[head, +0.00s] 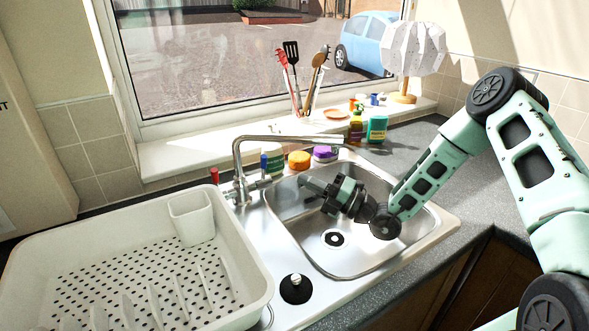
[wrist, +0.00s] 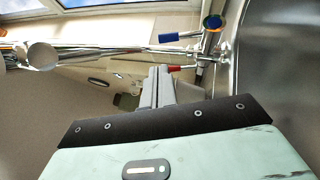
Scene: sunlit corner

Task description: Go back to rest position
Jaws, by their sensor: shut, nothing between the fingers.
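My gripper (head: 312,184) is over the sink basin (head: 408,236) in the head view, with its fingers pointing left toward the tap. Its fingers (wrist: 157,88) are together in the wrist view, with nothing between them. My arm reaches in from the right side of the head view and bends down over the basin. The chrome tap (head: 238,165) stands just left of the gripper, and its spout arches above and behind it. In the wrist view, the tap's blue handle (wrist: 180,36) and red handle (wrist: 176,68) show beyond the fingertips.
A white dish rack (head: 255,292) with a cup holder (head: 192,218) fills the left counter. A black plug (head: 296,289) lies at the sink's front edge. Sponges (head: 299,160), bottles (head: 356,129), utensils (head: 291,75) and a lamp (head: 414,50) stand behind. The right counter (head: 478,212) is bare.

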